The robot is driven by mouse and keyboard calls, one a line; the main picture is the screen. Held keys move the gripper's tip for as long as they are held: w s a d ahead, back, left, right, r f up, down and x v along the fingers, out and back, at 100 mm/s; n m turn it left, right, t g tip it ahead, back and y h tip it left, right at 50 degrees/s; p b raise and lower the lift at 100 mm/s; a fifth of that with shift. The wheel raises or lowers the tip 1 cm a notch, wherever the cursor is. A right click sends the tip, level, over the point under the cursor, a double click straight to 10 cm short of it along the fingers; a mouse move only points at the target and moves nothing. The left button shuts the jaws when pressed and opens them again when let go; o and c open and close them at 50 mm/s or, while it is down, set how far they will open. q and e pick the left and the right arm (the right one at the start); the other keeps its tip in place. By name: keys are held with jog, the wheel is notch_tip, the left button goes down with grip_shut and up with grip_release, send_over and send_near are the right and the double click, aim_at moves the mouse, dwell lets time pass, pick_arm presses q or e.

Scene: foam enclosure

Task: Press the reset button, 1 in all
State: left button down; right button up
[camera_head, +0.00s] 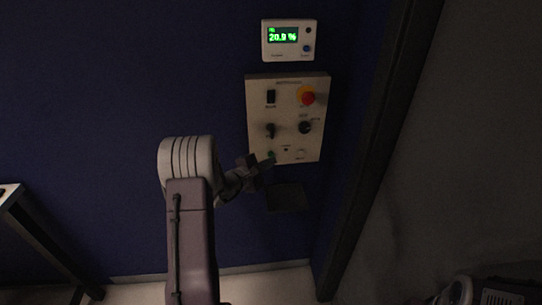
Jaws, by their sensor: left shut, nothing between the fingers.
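A pale control panel (256,112) is fixed to the dark blue wall. It carries a red emergency knob (308,98) on a yellow base, a black rocker switch (271,97) and two dark knobs. Along its bottom edge are a small green button (271,154) and a pale spot at the right; the labels are too small to read, so I cannot tell which is the reset button. My left gripper (268,163) is shut and empty, its tip right by the green button. I cannot tell whether it touches. My right gripper is not in view.
A small display (284,36) above the panel reads about 20.9 % in green. A dark flat plate (288,198) lies below the panel. A dark vertical post (367,150) stands right of it. A table edge (35,235) shows at far left.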

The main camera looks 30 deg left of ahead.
pick_arm(q)
jog(key=shift+w+a+b, duration=0.2)
jog(key=shift+w+b, duration=0.1)
jog(key=shift+w, duration=0.05)
jog(key=shift+w+a, duration=0.25)
jog(key=shift+w, duration=0.05)
dwell(0.7)
jog(key=shift+b, duration=0.35)
jog(key=shift+s+d+b, duration=0.45)
jog(key=shift+s+b, duration=0.15)
jog(key=shift+s, duration=0.05)
